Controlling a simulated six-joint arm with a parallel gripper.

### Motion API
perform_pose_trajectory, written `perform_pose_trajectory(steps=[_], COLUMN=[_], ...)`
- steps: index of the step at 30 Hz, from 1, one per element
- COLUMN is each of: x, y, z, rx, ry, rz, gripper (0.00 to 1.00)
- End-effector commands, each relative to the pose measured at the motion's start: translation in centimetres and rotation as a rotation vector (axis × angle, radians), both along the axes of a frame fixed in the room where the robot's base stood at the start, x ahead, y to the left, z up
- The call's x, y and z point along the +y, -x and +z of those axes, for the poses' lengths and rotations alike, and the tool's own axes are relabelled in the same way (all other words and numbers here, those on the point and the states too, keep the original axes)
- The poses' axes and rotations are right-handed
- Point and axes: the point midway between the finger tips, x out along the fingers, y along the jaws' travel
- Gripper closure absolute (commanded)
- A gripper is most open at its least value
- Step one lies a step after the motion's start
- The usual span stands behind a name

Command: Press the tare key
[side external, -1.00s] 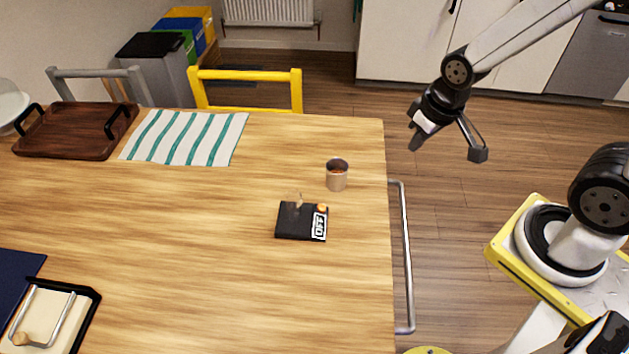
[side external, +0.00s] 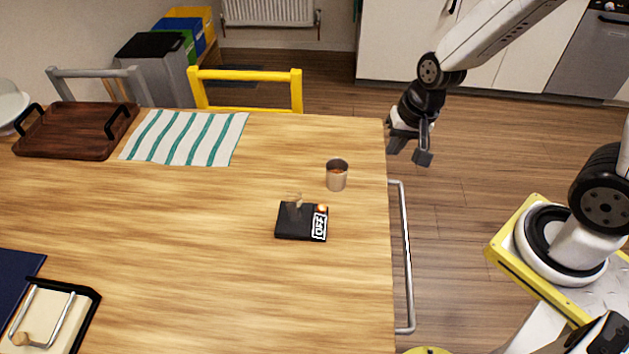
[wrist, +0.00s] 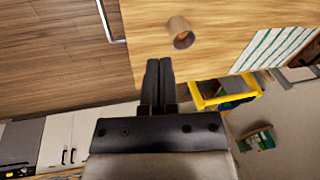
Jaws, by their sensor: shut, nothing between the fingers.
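A small black scale (side external: 289,227) lies on the wooden table near its right side. Its display (side external: 319,227) appears to read OFF. An orange round key (side external: 322,209) sits at its back right corner, and a small pale upright piece (side external: 295,202) shows at its back edge. My gripper (side external: 407,155) is shut and empty, in the air at the table's right edge, apart from the scale. In the wrist view my gripper's fingers (wrist: 157,62) are together. The scale is not visible in the wrist view.
A metal cup (side external: 337,175) with orange-brown contents stands behind the scale; the cup also shows in the wrist view (wrist: 180,34). A striped cloth (side external: 185,138) and wooden tray (side external: 75,130) lie at the back left. A metal rail (side external: 405,260) runs along the table's right edge.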

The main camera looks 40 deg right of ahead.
Motion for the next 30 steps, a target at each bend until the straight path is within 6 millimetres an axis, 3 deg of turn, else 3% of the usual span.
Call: perform_pose_trajectory(steps=[21, 30], x=[3.7, 4.4], y=[-5.9, -7.1], z=[-6.0, -7.9], rx=[0.197, 0.255], ry=[-0.381, -0.461], rz=[-1.265, -1.606], gripper=[1.0, 1.0])
